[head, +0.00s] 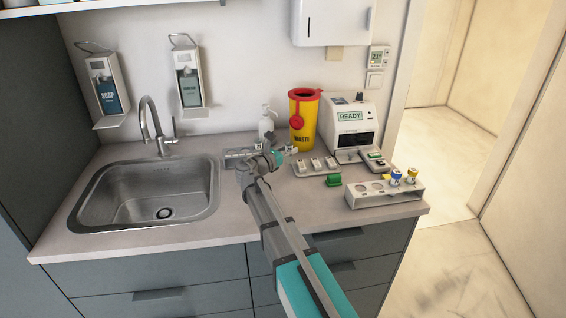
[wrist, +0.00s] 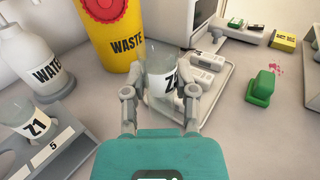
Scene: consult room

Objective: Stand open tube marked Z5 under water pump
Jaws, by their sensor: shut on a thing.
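My gripper (wrist: 162,98) is shut on a clear tube (wrist: 158,76) with a white label. The label starts with Z; the rest is hidden by a finger. The tube is upright in the wrist view, in front of the yellow waste bin. In the head view my gripper (head: 281,156) is above the counter, right of the grey rack. The water pump (wrist: 35,58) is a white bottle marked WATER at the left of the wrist view, apart from the held tube. It also shows in the head view (head: 266,127), behind my gripper. Its spout is outside the wrist view.
The yellow waste bin (head: 303,120), a tray of white cassettes (head: 301,168), a green block (head: 333,180) and a READY machine (head: 352,124) stand rightward. The sink (head: 150,190) is left.

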